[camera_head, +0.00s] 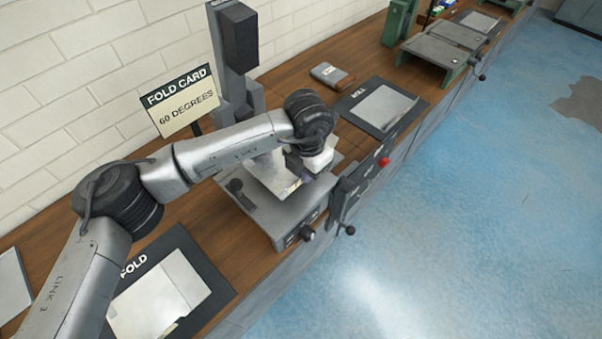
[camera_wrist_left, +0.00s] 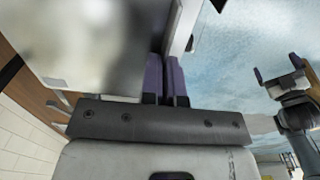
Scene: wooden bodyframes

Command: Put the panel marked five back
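My left arm reaches over the bench to a grey machine, and my left gripper (camera_head: 305,178) is at the right end of a pale metal panel (camera_head: 262,172) above the machine's bed. In the left wrist view the two purple fingers (camera_wrist_left: 166,78) are close together at the edge of a large blurred grey panel face (camera_wrist_left: 95,45), and appear shut on it. No number is readable on the panel. My right gripper (camera_wrist_left: 281,74) shows in the left wrist view at the right, with its fingers apart and empty, over the blue floor.
A sign reading FOLD CARD, 60 DEGREES (camera_head: 181,101) stands behind the arm. A booklet (camera_head: 329,74) and another green-grey machine (camera_head: 437,52) are farther along.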

